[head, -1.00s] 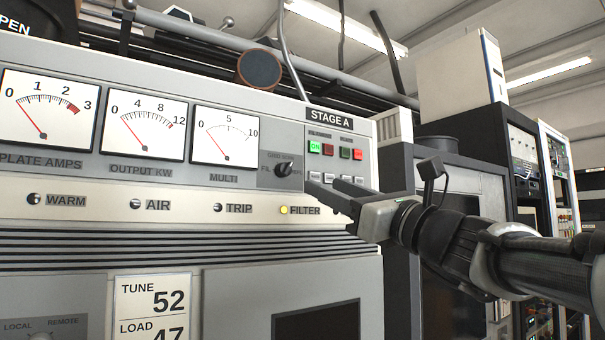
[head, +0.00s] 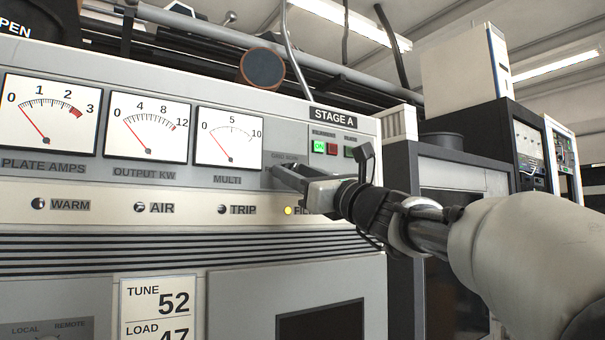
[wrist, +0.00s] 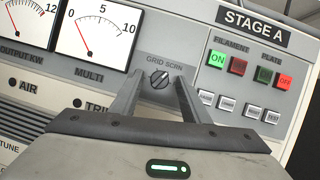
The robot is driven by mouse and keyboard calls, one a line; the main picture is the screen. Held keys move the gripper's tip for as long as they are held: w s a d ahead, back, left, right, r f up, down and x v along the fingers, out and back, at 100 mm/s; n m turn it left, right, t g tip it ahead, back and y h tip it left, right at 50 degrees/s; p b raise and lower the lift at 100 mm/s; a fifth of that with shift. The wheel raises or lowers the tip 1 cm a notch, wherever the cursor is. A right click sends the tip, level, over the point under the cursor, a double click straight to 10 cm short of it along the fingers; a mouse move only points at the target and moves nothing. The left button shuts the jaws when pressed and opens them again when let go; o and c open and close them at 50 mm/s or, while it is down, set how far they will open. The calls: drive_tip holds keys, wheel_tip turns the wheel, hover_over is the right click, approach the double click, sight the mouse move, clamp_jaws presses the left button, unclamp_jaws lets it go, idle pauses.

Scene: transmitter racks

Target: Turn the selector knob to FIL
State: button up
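The selector knob (wrist: 160,79) is a small dark round knob with a light slanted line on its face, under the "GRID SCRN" label (wrist: 178,62) on the grey panel. My gripper (wrist: 157,76) is open, its two fingers pointing at the panel. In the wrist view the knob shows between the fingertips, with a gap on each side. I cannot tell whether the tips reach past its face. The FIL mark is not readable; the left finger covers that area. In the head view my gripper (head: 285,172) hides the knob.
The MULTI meter (head: 229,137) is left of the knob. The green ON button (head: 319,147) and red button (head: 334,149) are to the right, with several pale push buttons (wrist: 228,105) below them. The yellow FILTER lamp (head: 288,211) is below my gripper.

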drive_tip(key=c, duration=1)
drive_tip(key=shift+n, duration=0.4)
drive_tip(key=n+g+p, duration=0.2)
drive_tip(key=n, duration=0.5)
drive_tip(key=r+n+g+h+p, duration=0.1)
drive_tip(key=n+g+p, duration=0.2)
drive_tip(key=n, duration=0.5)
drive_tip(key=n+g+h+p, duration=0.1)
drive_tip(key=n+g+p, duration=0.1)
drive_tip(key=n, duration=0.5)
drive_tip(key=shift+w+d+r+g+p, duration=0.2)
drive_tip(key=shift+r+g+p, duration=0.2)
drive_tip(key=shift+p, duration=0.35)
drive_tip(key=shift+s+f+n+h+p, duration=0.1)
drive_tip(key=shift+n+h+p, duration=0.35)
drive_tip(key=shift+n, duration=0.65)
drive_tip(key=shift+h, duration=0.25)
